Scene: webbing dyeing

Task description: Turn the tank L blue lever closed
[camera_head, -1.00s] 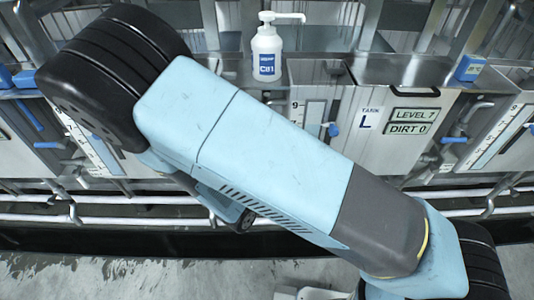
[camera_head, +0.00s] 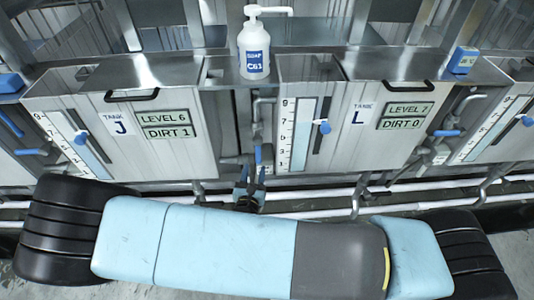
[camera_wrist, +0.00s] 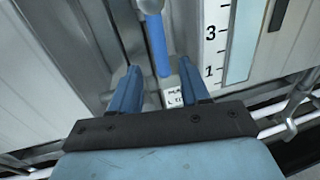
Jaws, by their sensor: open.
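Tank L (camera_head: 345,145) is a grey metal tank with an "L" label, right of centre in the head view. A blue lever (camera_head: 258,154) hangs from the pipe at its left side. In the wrist view the lever (camera_wrist: 158,45) runs down from a metal fitting, close to upright. My gripper (camera_head: 250,176) is open just below the lever in the head view. In the wrist view the lever's lower end shows between and beyond the blue fingertips of my gripper (camera_wrist: 160,80). I cannot tell whether they touch it.
Tank J (camera_head: 160,160) stands to the left. A soap bottle (camera_head: 253,48) stands on the ledge above. A blue knob (camera_head: 324,127) sits on tank L's gauge. Another blue lever (camera_head: 446,133) lies level to the right. White pipes (camera_head: 300,195) run below the tanks.

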